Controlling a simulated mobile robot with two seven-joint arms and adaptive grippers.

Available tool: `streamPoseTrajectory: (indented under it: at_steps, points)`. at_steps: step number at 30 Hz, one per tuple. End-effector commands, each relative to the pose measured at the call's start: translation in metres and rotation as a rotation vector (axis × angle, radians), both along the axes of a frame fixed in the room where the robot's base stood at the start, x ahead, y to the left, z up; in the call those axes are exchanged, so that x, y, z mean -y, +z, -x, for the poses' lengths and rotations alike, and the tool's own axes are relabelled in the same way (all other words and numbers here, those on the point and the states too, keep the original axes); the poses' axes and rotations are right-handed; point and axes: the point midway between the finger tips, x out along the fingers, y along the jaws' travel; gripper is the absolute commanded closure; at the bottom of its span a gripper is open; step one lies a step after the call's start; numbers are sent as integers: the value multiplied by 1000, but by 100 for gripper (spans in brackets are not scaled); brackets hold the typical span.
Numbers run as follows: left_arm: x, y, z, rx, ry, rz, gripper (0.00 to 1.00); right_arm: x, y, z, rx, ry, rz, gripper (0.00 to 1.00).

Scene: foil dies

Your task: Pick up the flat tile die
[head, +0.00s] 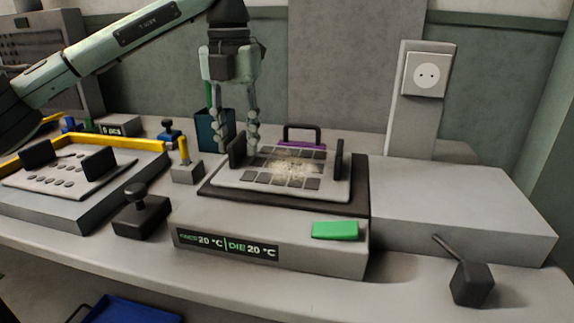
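A flat die with square tiles (257,178) lies on the dark top plate of the grey heating unit, with pale crumbs or dust scattered over its middle. It has an upright black grip on its left (237,151) and another on its right (339,158). My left gripper (240,148) points straight down at the left grip, its two fingers apart on either side of it. Whether the fingers touch the grip is hard to tell. My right gripper is out of view.
Another die with round spots (62,182) lies in a yellow-edged station at left. A black knob (140,205), a toggle box (187,171) and a teal cup (208,130) stand nearby. A purple item with a black handle (301,136) is behind. The grey block (450,200) at right is bare.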

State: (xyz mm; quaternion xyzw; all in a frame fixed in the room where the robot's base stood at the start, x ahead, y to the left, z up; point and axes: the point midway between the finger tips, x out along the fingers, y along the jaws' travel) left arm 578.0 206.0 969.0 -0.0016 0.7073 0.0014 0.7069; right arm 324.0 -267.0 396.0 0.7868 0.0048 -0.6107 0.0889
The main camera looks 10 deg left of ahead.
Motion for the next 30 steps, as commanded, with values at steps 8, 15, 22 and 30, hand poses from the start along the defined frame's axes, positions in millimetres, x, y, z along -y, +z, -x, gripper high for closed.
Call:
streamPoseTrajectory:
  at_steps: [8,15,22,30]
  points:
    - [0,-3,0,1,0,0,67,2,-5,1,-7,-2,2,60]
    - [0,-3,0,0,-1,0,97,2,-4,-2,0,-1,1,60]
    - [0,-2,0,1,-1,0,100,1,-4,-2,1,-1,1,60]
    - [1,0,0,4,-1,3,100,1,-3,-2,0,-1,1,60]
